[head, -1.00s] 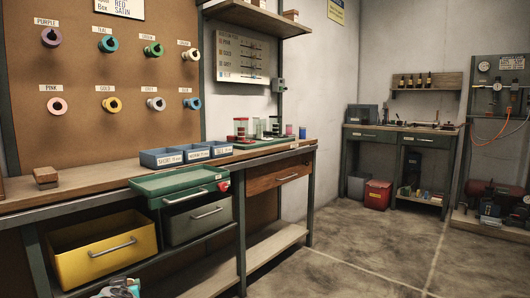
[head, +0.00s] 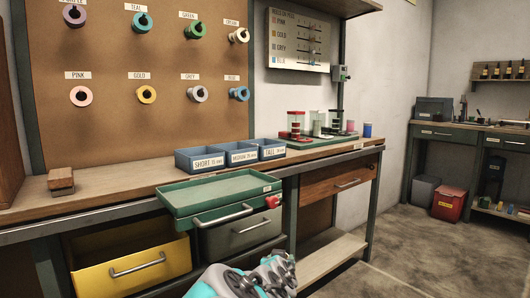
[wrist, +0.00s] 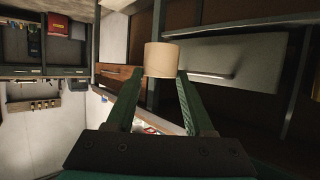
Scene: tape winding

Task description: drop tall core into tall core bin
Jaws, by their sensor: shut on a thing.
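In the wrist view, my gripper (wrist: 160,95) is shut on a tan cylindrical core (wrist: 161,60), held between its two green fingertips. The core's full length cannot be judged from this angle. In the head view, part of my arm shows at the bottom centre, and the fingers and core are out of sight. The tall core bin (head: 271,142) is the rightmost of three joined blue-grey bins on the bench, labelled TALL. My gripper is low, in front of the bench, and apart from the bins.
The short (head: 208,153) and medium (head: 241,147) bins stand left of the tall bin. A green tray (head: 220,190) juts out in front of them, above a yellow drawer (head: 125,265) and a grey drawer (head: 240,236).

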